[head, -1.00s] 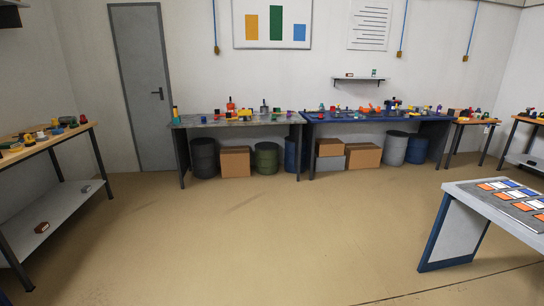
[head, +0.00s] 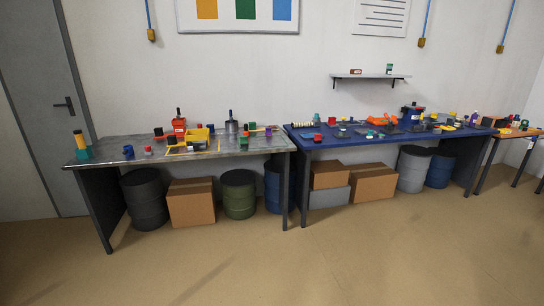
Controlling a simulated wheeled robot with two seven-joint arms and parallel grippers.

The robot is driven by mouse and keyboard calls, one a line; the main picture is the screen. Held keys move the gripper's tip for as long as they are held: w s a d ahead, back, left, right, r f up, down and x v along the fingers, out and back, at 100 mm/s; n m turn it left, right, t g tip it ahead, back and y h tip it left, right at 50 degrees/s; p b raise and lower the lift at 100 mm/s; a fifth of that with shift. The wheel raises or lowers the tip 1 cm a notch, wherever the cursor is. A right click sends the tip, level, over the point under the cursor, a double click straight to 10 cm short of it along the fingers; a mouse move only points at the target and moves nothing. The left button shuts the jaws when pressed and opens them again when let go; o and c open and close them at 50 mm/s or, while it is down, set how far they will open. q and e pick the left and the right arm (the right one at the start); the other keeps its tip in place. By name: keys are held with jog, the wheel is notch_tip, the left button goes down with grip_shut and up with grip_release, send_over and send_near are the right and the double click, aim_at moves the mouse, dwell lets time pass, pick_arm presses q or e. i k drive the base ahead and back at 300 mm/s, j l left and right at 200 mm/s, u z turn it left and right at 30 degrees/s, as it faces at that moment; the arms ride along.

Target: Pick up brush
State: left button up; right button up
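I cannot make out a brush for certain; the items on the benches are too small to tell. The grey bench (head: 110,150) on the left holds a yellow bin (head: 197,138), a red container (head: 179,126), a grey can with a thin upright top (head: 231,127), and a teal and yellow item (head: 80,145). The blue bench (head: 330,143) to its right holds many small items, among them an orange one (head: 382,120) and a dark blue machine (head: 411,116). Neither of my grippers shows in the head view.
Drums such as the green one (head: 239,195) and cardboard boxes (head: 191,203) stand under the benches. A small shelf (head: 370,76) hangs on the wall. A wooden table (head: 512,133) stands at the far right. The floor (head: 300,265) before the benches is clear.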

aim_at(244, 142)
jog(key=i, duration=0.9)
jog(key=i+u, duration=0.1)
jog(key=i, duration=0.8)
